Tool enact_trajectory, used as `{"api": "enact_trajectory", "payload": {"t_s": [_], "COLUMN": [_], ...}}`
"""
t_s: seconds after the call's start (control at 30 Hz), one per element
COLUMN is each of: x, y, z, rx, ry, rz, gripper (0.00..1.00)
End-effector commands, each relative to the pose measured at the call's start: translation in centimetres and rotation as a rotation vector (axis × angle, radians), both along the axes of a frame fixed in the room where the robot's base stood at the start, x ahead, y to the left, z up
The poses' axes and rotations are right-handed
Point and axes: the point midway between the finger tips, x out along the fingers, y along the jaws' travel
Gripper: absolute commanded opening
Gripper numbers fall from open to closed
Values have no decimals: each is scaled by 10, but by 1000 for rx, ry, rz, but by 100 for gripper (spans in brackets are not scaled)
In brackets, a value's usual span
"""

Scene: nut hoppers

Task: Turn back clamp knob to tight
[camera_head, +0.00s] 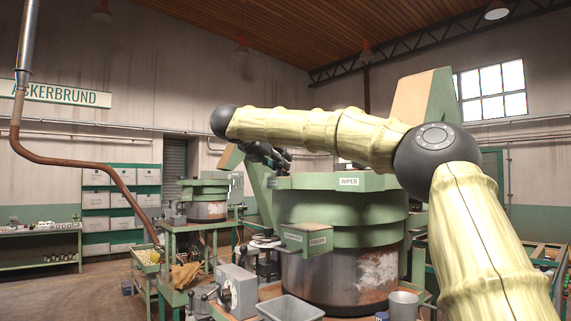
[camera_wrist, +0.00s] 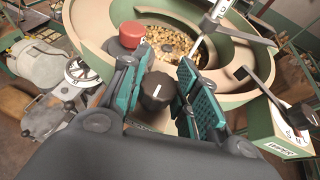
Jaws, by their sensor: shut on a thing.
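In the wrist view, a black knob (camera_wrist: 157,91) with a short white mark on its top sits between the teal finger pads of my gripper (camera_wrist: 166,84). My gripper is shut on this knob; I cannot read a tight label beside it. A red knob (camera_wrist: 131,34) stands just beyond the left finger, on the rim of the green bowl. In the head view, my gripper (camera_head: 272,158) is dark and small behind the bowl's far left rim, and the black knob is hidden there.
The green hopper bowl (camera_head: 340,235) carries a WIPER label (camera_head: 348,182). Brass nuts (camera_wrist: 180,42) lie inside it. A green box (camera_head: 306,239) hangs on its front. A grey bin (camera_head: 290,308) and a mug (camera_head: 403,304) stand before it. A wiper arm (camera_wrist: 213,22) spans the bowl.

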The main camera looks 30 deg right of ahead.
Motion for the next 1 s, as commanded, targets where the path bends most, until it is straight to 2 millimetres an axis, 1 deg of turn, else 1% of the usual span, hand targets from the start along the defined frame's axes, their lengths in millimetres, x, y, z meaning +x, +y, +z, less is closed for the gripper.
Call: {"api": "enact_trajectory", "payload": {"t_s": [0.27, 0.3, 0.4, 0.77, 0.87, 1.0], "x": [0, -1, 0, -1, -4, -11], "y": [-1, -1, -1, 2, 9, 27], "z": [1, 1, 1, 1, 5, 13], "rx": [-1, -1, 0, 0, 0, -1], "ry": [-1, -1, -1, -1, -1, -1], "rz": [-3, -3, -3, 0, 0, 2], "gripper": [0, 38, 52, 52, 52, 52]}}
